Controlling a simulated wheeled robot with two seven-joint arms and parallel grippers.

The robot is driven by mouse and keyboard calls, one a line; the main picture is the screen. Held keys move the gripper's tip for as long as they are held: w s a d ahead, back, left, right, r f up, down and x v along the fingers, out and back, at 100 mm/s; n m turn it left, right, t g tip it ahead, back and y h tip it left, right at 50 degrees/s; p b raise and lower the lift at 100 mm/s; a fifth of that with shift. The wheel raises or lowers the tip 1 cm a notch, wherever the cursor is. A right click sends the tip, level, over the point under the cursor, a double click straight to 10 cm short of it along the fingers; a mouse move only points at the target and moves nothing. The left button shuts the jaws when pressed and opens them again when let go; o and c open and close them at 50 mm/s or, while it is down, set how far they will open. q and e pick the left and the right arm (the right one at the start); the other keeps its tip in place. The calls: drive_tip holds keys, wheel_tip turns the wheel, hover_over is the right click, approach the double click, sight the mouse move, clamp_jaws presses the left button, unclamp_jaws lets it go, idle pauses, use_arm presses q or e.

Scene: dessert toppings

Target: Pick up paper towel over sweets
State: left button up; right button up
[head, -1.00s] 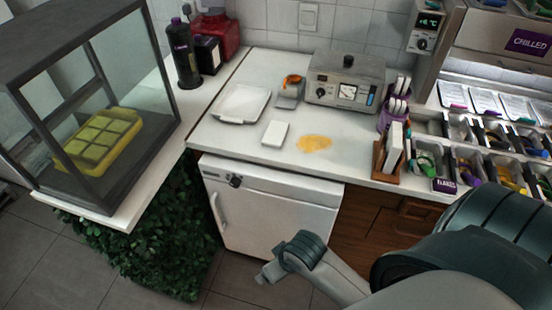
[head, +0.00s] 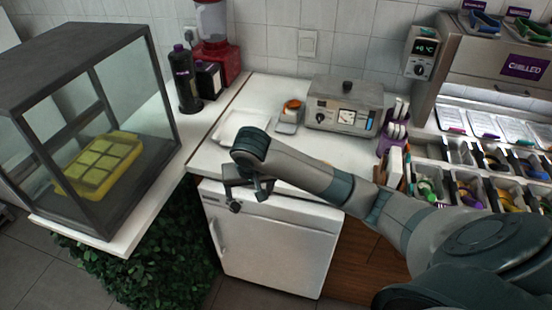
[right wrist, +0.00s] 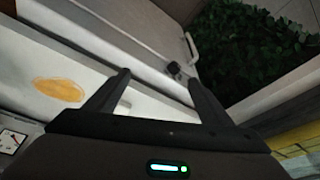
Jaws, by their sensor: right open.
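My right gripper (head: 250,197) is open and empty in the head view, in front of the counter's front edge and above the white fridge. Its two dark fingers stand apart in the right wrist view (right wrist: 157,80). No paper towel is clearly identifiable now. The small white block on the counter seen earlier is hidden behind my right arm in the head view. A yellow spill (right wrist: 58,90) lies on the white counter in the right wrist view, apart from the fingers. My left gripper is not in view.
A glass case (head: 95,130) with a yellow tray (head: 68,182) stands left. A white tray (head: 228,128) lies on the counter (head: 225,97), partly covered by my arm. A grey appliance (head: 345,103) stands behind. Topping bins (head: 490,160) are right. The fridge (head: 270,240) stands below.

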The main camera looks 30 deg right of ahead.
drive_tip(key=w+d+r+m+h, duration=0.1)
drive_tip(key=w+d+r+m, duration=0.1)
drive_tip(key=d+r, duration=0.3)
drive_tip(key=w+d+r+m+h, duration=0.1)
drive_tip(key=w+d+r+m, duration=0.2)
drive_tip(key=r, duration=0.5)
drive_tip(key=w+d, duration=0.1)
drive_tip(key=d, duration=0.1)
drive_tip(key=shift+w+d+m+g, duration=0.25)
drive_tip(key=shift+d+m+g, duration=0.05)
drive_tip(key=shift+f, duration=0.1)
drive_tip(key=p+x, duration=0.2)
drive_tip(key=x, duration=1)
drive_tip(key=shift+w+d, duration=0.1)
drive_tip(key=shift+d, duration=0.1)
